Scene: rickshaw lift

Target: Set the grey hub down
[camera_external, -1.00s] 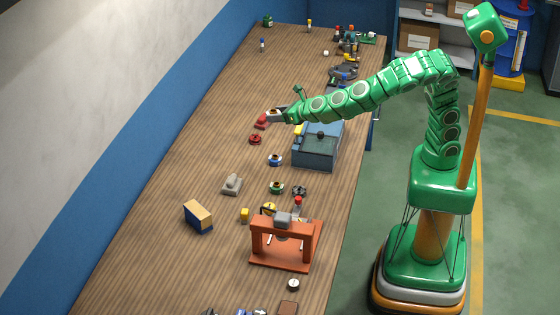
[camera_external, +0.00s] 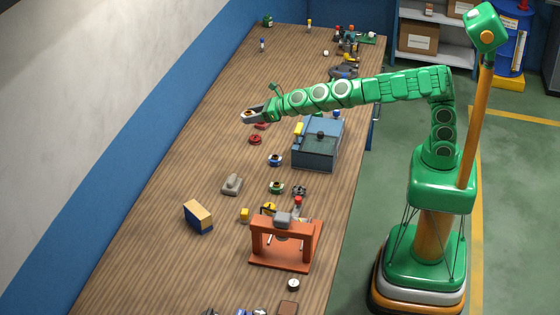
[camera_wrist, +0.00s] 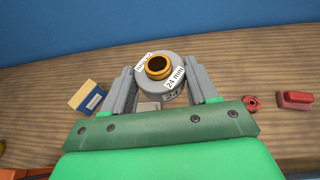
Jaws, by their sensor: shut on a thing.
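The grey hub (camera_wrist: 172,88) sits between the two fingers of my gripper (camera_wrist: 160,96) in the wrist view. It has an orange-brown ring on top and white labels, one reading 24 mm. In the external view my gripper (camera_external: 251,116) is shut on the hub (camera_external: 249,112) and appears to hold it above the wooden table (camera_external: 200,130), left of the blue-grey box. The hub's underside is hidden, and the exact height above the table cannot be told.
A red knob (camera_external: 255,139) and a red block (camera_external: 262,126) lie near and below my gripper. The blue-grey box (camera_external: 316,156) stands to the right. A grey block (camera_external: 232,184) and a tan-and-blue block (camera_external: 198,216) are nearer. The table left of the gripper looks clear.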

